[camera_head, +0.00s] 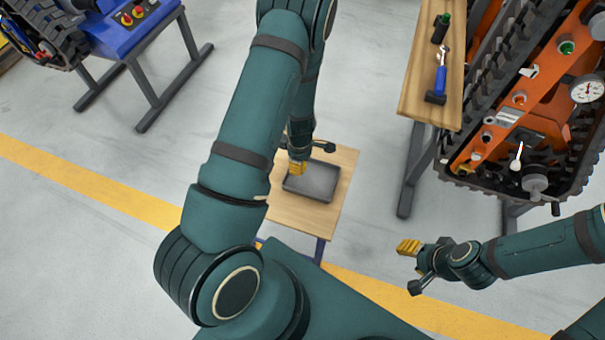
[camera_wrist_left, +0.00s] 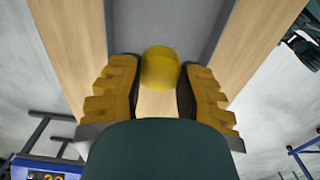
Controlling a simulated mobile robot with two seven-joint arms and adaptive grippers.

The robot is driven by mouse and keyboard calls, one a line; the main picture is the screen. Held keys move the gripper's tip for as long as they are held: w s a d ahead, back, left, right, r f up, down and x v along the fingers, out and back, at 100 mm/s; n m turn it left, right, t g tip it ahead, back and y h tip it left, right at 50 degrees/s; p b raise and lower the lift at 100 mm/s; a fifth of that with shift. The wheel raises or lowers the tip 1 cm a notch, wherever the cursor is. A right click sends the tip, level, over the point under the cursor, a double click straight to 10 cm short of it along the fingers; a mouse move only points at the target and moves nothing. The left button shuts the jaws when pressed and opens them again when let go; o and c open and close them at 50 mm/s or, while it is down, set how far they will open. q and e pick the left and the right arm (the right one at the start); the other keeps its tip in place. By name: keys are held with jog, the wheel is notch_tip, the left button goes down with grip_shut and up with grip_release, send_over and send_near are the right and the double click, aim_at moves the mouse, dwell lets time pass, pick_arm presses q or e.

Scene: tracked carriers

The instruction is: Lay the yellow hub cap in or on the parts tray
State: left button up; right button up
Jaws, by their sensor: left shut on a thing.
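The yellow hub cap (camera_wrist_left: 160,68) is between the two yellow fingers of my left gripper (camera_wrist_left: 158,90) in the left wrist view. The gripper is shut on it. In the head view my left gripper (camera_head: 298,168) points down at the left part of the dark grey parts tray (camera_head: 318,182); the hub cap cannot be told apart from the yellow fingers there. The tray also shows behind the hub cap in the left wrist view (camera_wrist_left: 190,22). I cannot tell whether the hub cap touches it. My right gripper (camera_head: 408,247) is away at the lower right, its opening unclear.
The tray lies on a small wooden table (camera_head: 300,215). A wooden bench (camera_head: 425,85) at upper right holds a blue-handled tool (camera_head: 440,80) and a dark green object (camera_head: 441,28). An orange tracked carrier (camera_head: 535,110) stands beside it. A blue machine (camera_head: 115,30) is at upper left.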

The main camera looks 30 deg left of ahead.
pick_arm(q)
jog(key=shift+f+b, duration=0.65)
jog(key=shift+f, duration=2)
grip_shut()
jog(key=o, duration=1.1)
grip_release()
jog(key=shift+r, duration=0.1)
notch_tip(320, 180, up, 12)
jog(key=p, duration=0.3)
jog(key=shift+p, duration=0.35)
jog(key=s+d+m+h, duration=0.1)
jog(key=s+d+m, duration=0.2)
jog(key=d+m, duration=0.3)
jog(key=s+d+m+t+h, duration=0.1)
jog(key=s+d+m, duration=0.2)
jog(key=d+m, duration=0.3)
jog(key=s+d+m+h, duration=0.2)
jog(key=s+d+m, duration=0.2)
jog(key=d+m, duration=0.3)
jog(key=shift+d+f+t, duration=0.2)
jog(key=shift+d+t, duration=0.1)
jog(key=shift+d, duration=0.15)
